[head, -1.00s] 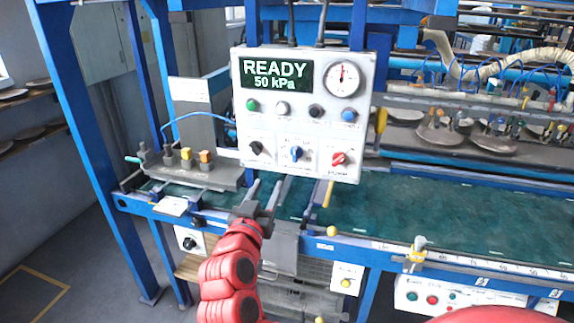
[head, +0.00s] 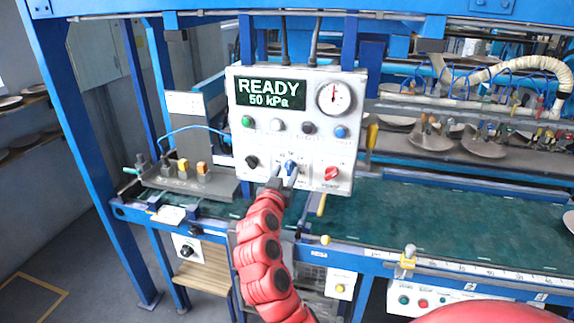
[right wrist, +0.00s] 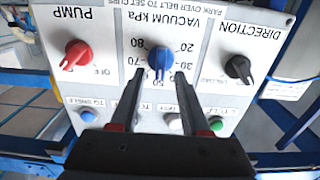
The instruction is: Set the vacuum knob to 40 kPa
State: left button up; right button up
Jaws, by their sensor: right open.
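The blue vacuum knob (head: 291,167) is the middle of three knobs on the lower row of the white control panel (head: 240,205). The display (head: 270,94) reads READY and 50 kPa. My right gripper (head: 282,182) is in front of the panel, just below the blue knob. In the right wrist view the panel is upside down, and the blue knob (right wrist: 159,62) shows ahead between my open, empty fingers (right wrist: 160,80). My left gripper is not in view.
A black direction knob (right wrist: 238,69) and a red pump knob (right wrist: 76,54) flank the blue one. A row of push buttons, including a green one (head: 248,121), and a round gauge (head: 334,97) are above. A green belt (head: 440,215) runs to the right.

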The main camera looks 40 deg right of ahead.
jog(key=shift+w+d, duration=0.45)
jog(key=shift+d, duration=0.1)
grip_shut()
